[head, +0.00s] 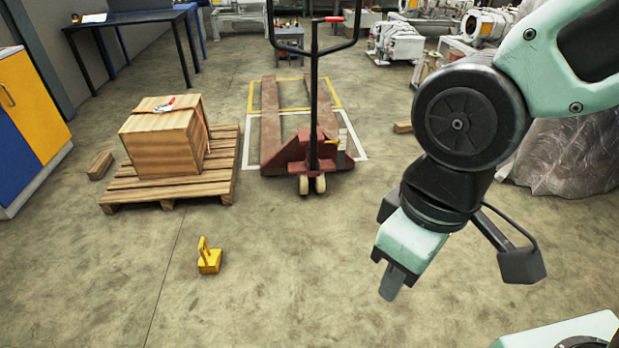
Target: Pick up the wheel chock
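The wheel chock (208,260) appears to be the small yellow wedge-like piece with an upright part on the concrete floor, left of centre in the head view. Nothing touches it. My gripper (393,283) hangs in the air at the right, well to the right of the chock and pointing down. It is apart from everything, and no object shows in it. Its fingers overlap from this angle, so their opening is hidden.
A wooden pallet (117,196) bearing a wooden crate (155,145) lies behind the chock. A red pallet jack (292,154) stands at centre back. Wooden blocks lie at the left (101,165) and right (403,127). The floor between chock and gripper is clear.

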